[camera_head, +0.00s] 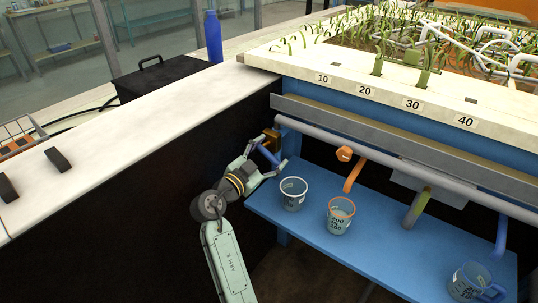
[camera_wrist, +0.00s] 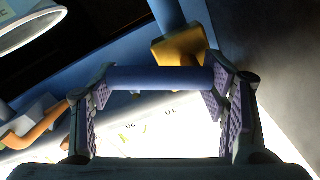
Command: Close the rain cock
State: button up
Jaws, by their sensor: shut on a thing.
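A brass-coloured cock (camera_head: 271,138) sits at the left end of the long grey pipe (camera_head: 375,158) under the blue flume edge. Its blue bar handle (camera_head: 267,154) hangs below it. In the wrist view the blue bar (camera_wrist: 160,79) spans between my two fingers, with the brass body (camera_wrist: 180,47) just behind it. My gripper (camera_head: 267,162) is shut on this blue bar, and both finger pads (camera_wrist: 160,92) meet its ends. No label on the cock is readable, so I cannot tell from the frames whether it is the rain cock.
A white-rimmed cup (camera_head: 292,194), an orange-rimmed cup (camera_head: 340,216) and a blue cup (camera_head: 470,281) stand on the blue shelf (camera_head: 385,250) close by. A pale counter (camera_head: 120,150) lies left.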

jog(key=shift+f+b, duration=0.25)
jog(key=shift+b, duration=0.1)
jog(key=f+m+b, duration=0.1)
jog(key=b, duration=0.3)
jog(key=shift+a+m+b, duration=0.1)
jog(key=shift+m+b, duration=0.2)
jog(key=m+b, duration=0.1)
jog(key=b, duration=0.3)
jog(key=m+b, duration=0.2)
jog(key=b, duration=0.2)
jog(key=shift+w+a+f, duration=0.2)
jog(key=shift+f, duration=0.2)
jog(key=m+b, duration=0.1)
jog(key=b, duration=0.2)
jog(key=m+b, duration=0.4)
jog(key=b, duration=0.1)
jog(key=shift+w+a+r+b, duration=0.1)
jog(key=shift+w+a+b, duration=0.2)
jog(key=shift+a, duration=0.05)
jog(key=o, duration=1.7)
jog(key=shift+r, duration=0.1)
